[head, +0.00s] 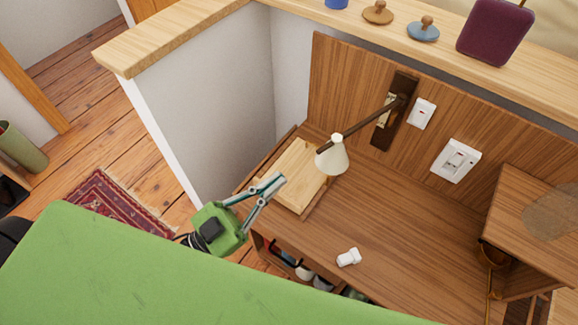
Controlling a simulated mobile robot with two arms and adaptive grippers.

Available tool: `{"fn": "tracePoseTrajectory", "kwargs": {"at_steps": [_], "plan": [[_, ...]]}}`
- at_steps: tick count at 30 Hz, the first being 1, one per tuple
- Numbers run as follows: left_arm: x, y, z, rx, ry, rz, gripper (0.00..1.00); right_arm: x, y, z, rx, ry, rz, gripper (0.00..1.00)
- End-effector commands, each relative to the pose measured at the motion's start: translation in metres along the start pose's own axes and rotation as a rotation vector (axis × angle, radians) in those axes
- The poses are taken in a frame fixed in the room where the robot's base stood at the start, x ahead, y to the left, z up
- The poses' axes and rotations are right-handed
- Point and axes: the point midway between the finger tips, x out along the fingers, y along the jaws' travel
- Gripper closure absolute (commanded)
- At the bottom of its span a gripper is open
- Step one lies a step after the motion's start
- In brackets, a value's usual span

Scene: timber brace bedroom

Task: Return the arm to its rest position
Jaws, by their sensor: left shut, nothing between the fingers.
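My left gripper (275,187) is in the middle of the head view, with a green body and grey-teal fingers. Its fingers are shut and empty. The fingertips appear over the left end of the wooden desk, by a pale wooden tray (291,190); I cannot tell whether they touch it. My green arm or body part fills the lower left and hides the floor and part of the desk's front. My right gripper is not in view.
A wall lamp with a white shade (332,157) reaches over the desk (400,230). A small white object (349,257) lies near the desk's front. A half wall (205,110) stands left of the desk. A red rug (120,205) lies on the floor. The desk's middle is clear.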

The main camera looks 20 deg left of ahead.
Motion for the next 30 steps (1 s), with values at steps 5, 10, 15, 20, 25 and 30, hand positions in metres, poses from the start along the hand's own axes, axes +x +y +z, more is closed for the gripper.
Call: {"fn": "tracePoseTrajectory", "kwargs": {"at_steps": [5,10,15,20,25,30], "plan": [[-0.005,0.000,0.000,-0.001,0.000,0.000,1.00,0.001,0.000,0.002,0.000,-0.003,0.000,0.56],[-0.003,-0.001,0.004,0.000,-0.019,-0.009,1.00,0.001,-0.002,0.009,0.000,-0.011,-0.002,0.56],[0.010,-0.011,0.030,0.004,-0.160,-0.066,1.00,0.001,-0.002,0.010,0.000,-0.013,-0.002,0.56],[0.015,-0.025,0.068,-0.002,-0.379,-0.146,1.00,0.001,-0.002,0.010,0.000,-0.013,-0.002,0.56],[0.004,-0.036,0.103,-0.027,-0.618,-0.223,1.00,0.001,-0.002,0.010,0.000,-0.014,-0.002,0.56],[-0.021,-0.041,0.128,-0.068,-0.858,-0.289,1.00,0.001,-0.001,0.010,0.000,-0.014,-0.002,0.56]]}}
